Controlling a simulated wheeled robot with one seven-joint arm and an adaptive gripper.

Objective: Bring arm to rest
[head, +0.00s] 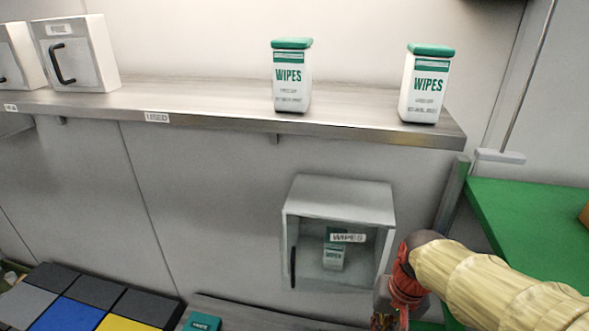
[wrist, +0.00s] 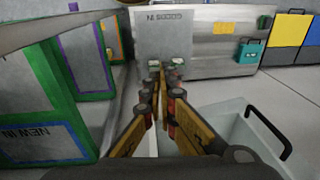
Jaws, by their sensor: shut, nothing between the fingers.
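My arm reaches in from the lower right of the head view, in a cream ribbed sleeve with a red joint behind the hand. My gripper (head: 384,318) is only partly visible there, at the bottom edge, below and right of the wall box. In the wrist view my gripper (wrist: 162,68) shows two long orange-brown fingers with dark and red joints. Their tips come together, with nothing held between them.
A wall box (head: 388,215) holding a wipes tub (head: 333,257) is close to my arm. Above it, a steel shelf (head: 200,110) carries two wipes tubs. A green surface (head: 530,225) lies right. A grey bin (wrist: 225,140) with a black handle stands beside my fingers.

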